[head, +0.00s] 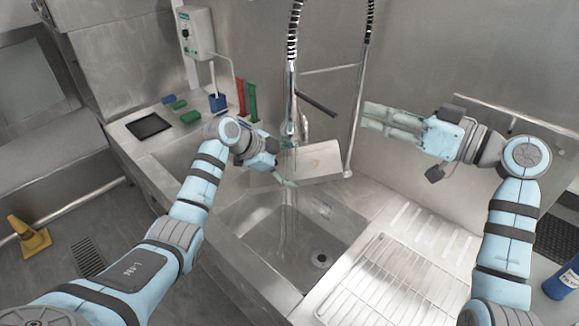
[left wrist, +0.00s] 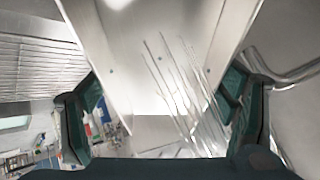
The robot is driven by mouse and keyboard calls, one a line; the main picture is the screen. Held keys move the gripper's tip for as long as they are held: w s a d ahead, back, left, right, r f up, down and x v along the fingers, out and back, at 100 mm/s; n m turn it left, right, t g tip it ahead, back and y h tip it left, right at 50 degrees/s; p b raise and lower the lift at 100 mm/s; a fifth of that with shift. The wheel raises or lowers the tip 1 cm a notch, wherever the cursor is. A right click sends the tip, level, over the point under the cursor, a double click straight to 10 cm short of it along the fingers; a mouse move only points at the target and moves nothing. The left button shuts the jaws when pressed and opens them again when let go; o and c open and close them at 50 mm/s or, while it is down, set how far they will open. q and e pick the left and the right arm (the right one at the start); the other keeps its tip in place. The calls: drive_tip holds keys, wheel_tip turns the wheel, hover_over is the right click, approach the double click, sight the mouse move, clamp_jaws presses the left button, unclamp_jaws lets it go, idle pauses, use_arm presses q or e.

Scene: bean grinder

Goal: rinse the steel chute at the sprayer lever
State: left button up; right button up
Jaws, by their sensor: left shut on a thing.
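The steel chute (head: 312,165) is a bright metal trough above the sink basin, below the sprayer head (head: 291,128). My left gripper (head: 286,180) is shut on its near left side. In the left wrist view the chute (left wrist: 150,60) runs between my two dark green fingers, with thin water streaks across it. Water (head: 288,205) falls from the sprayer past the chute into the basin. A dark sprayer lever (head: 316,104) sticks out to the right of the sprayer. My right gripper (head: 366,115) is open and empty, right of the sprayer hose, its fingers pointing left.
The sink basin (head: 265,235) has a round drain (head: 320,257). A wire rack (head: 385,285) lies on the drainboard at right. Green and red brushes (head: 251,100), a blue cup (head: 217,102) and a black tray (head: 149,126) stand on the left counter.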

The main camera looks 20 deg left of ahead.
drive_tip(key=shift+a+f, duration=0.1)
drive_tip(key=shift+f, duration=0.15)
drive_tip(key=shift+r+p, duration=0.35)
drive_tip(key=shift+r, duration=0.25)
drive_tip(key=shift+f, duration=0.1)
drive_tip(key=shift+f+b, duration=0.25)
drive_tip(key=shift+b, duration=0.1)
drive_tip(key=shift+r, duration=0.15)
drive_tip(key=shift+r+p, duration=0.4)
drive_tip(key=shift+p, duration=0.2)
